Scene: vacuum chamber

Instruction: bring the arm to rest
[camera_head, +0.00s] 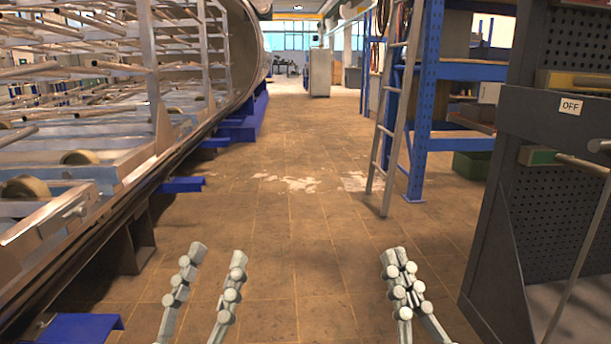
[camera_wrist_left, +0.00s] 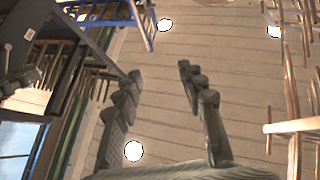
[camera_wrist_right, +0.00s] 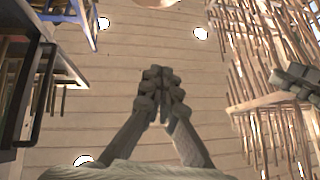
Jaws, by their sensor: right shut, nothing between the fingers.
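My left gripper (camera_head: 219,253) is at the bottom of the head view, left of centre, its two fingers apart with bare floor showing between them. It is open and empty in the left wrist view (camera_wrist_left: 158,82) too, with the ceiling behind it. My right gripper (camera_head: 400,262) is at the bottom of the head view, right of centre, its fingers together. In the right wrist view (camera_wrist_right: 160,80) its fingertips meet with nothing between them. Both grippers point upward, apart from each other, and touch nothing.
A large chamber with metal racks (camera_head: 155,110) runs along the left. On the right stand a dark perforated cabinet (camera_head: 540,190) with an OFF label (camera_head: 570,106), a ladder (camera_head: 391,130) and blue shelving (camera_head: 427,90). The tiled floor (camera_head: 290,220) between them is clear.

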